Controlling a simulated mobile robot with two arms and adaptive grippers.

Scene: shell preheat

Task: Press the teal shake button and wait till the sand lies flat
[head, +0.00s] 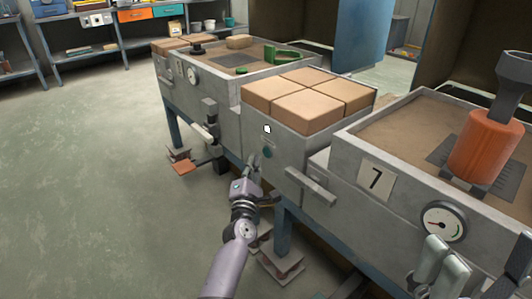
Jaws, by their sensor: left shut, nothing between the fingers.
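The teal shake button (267,152) is a small round knob on the grey front panel below the tan blocks. My left gripper (253,164) is shut and empty, its tips pointing up just left of and slightly below the button. I cannot tell whether they touch the panel. The sand (395,132) fills the grey box numbered 7 at right and looks mostly level around a dark grid plate (455,150). An orange cylinder (484,147) with a dark handle stands over the plate and hides part of it. My right gripper is not in view.
Several tan blocks (310,95) sit on the panel's top. A grey bar handle (310,186) sticks out right of the button. A gauge (443,221) and levers (432,258) are at lower right. A second sand box (240,62) stands behind. Floor at left is clear.

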